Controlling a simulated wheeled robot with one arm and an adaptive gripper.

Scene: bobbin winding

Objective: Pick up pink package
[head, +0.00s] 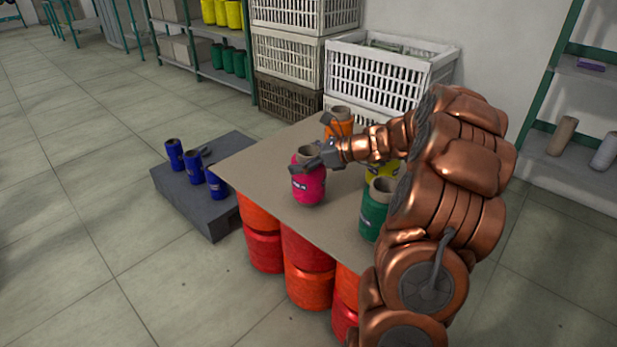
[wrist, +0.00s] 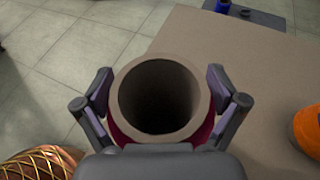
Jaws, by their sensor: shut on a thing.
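I cannot tell whether the package touches the board.
The brown board (head: 260,165) rests on several red and orange spools (head: 308,287). Orange (head: 340,122), yellow (head: 376,176) and green (head: 373,215) packages stand on it. A grey platform (head: 212,218) with blue spools (head: 194,167) is at left. White crates (head: 385,75) stand behind.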

